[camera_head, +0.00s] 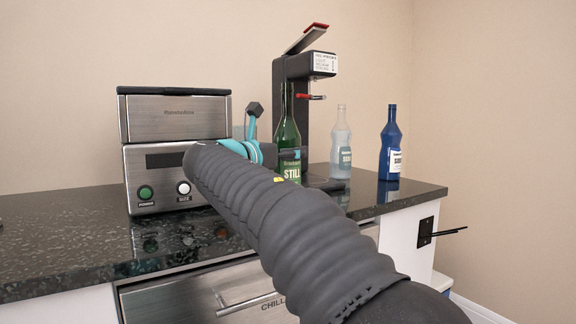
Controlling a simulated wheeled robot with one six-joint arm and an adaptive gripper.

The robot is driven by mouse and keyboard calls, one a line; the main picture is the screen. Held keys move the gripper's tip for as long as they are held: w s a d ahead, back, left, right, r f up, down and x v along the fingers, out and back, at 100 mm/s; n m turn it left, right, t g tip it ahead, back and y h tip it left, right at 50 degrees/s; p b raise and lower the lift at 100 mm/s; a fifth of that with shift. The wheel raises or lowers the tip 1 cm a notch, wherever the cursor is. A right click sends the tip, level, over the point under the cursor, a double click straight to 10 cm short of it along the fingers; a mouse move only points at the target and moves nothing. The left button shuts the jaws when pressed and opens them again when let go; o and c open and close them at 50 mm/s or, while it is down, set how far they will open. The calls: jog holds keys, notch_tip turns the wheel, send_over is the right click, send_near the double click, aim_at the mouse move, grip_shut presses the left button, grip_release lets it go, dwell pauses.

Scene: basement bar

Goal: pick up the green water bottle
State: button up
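The green water bottle (287,130), with a label reading "STILL", stands upright on the dark counter in front of the black dispenser. My gripper (268,150), dark with teal parts, is at the bottle's left side. One dark-tipped part sticks up left of the bottle, and another dark part with a teal end crosses in front of the bottle's middle. My arm hides much of the gripper and the bottle's base. I cannot tell whether the fingers touch the bottle or are closed around it.
A steel appliance (172,120) stands left of the gripper. The black dispenser (292,70) rises close behind the bottle. A clear bottle (341,140) and a blue bottle (390,140) stand to the right. The counter (60,235) is clear at the front left. A drawer handle (250,304) sticks out below.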

jog(key=c, duration=0.8)
jog(key=shift+r, duration=0.1)
grip_shut()
